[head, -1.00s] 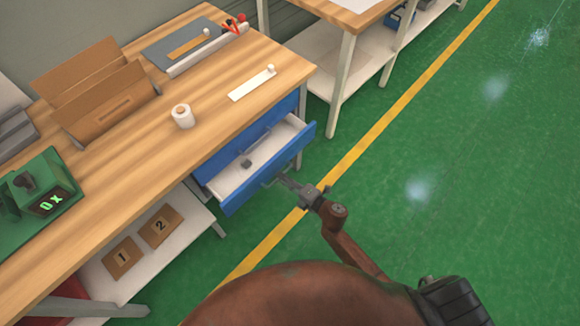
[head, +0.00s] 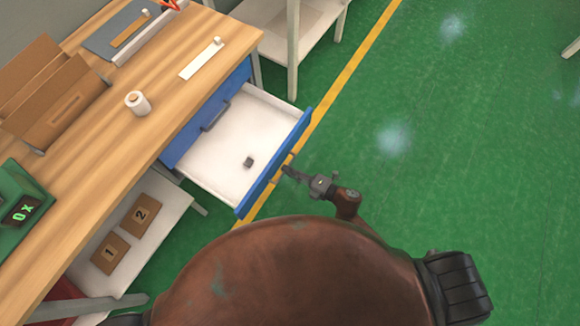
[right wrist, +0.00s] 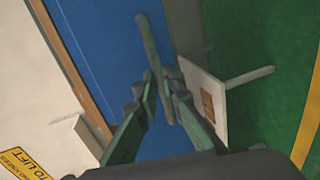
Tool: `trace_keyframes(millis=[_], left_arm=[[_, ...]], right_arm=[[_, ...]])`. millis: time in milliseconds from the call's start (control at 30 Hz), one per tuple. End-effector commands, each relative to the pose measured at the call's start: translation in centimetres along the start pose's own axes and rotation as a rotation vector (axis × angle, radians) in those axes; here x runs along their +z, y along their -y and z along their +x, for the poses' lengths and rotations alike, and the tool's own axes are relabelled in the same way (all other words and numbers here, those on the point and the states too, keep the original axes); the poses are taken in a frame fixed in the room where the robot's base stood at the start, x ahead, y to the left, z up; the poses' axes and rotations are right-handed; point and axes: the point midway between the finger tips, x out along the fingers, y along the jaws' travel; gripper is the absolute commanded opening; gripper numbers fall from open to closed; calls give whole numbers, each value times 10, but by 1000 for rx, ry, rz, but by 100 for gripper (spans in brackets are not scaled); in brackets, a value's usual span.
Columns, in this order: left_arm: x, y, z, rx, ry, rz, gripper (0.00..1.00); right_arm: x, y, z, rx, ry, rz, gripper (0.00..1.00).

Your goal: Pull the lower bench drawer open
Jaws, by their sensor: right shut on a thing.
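The lower bench drawer (head: 222,158) is pulled well out from under the bench, with a white inside and a blue front. A small dark block (head: 249,162) lies in it. My right gripper (head: 290,172) is at the outer face of the drawer front, shut on the drawer's handle. In the right wrist view the fingers (right wrist: 157,98) close around the bar handle (right wrist: 150,50) against the blue front (right wrist: 105,45). The upper drawer (head: 205,112), with a dark handle, appears shut above it. My left gripper is not in view.
The wooden bench top (head: 150,150) holds a white roll (head: 138,102), a cardboard holder (head: 55,100) and a green device (head: 18,205) reading "0x". A lower shelf (head: 165,235) carries cards marked 1 and 2. Green floor to the right is clear.

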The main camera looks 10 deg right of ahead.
Motion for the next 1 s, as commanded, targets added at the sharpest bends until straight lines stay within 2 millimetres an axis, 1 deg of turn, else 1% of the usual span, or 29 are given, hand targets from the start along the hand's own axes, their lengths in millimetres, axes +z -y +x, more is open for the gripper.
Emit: trace_keyframes(millis=[367,400,633,833,900,1000], left_arm=[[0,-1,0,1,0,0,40],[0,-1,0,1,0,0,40],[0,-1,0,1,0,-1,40],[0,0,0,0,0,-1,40],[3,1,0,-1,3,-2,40],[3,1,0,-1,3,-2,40]], right_arm=[[-1,1,-1,-1,-4,-1,0],[-1,1,-1,-1,-4,-1,9],[-1,1,-1,0,-3,-1,25],[-1,0,-1,0,-2,-1,25],[-1,0,-2,0,-2,-1,25],[-1,1,-8,0,-2,-1,25]])
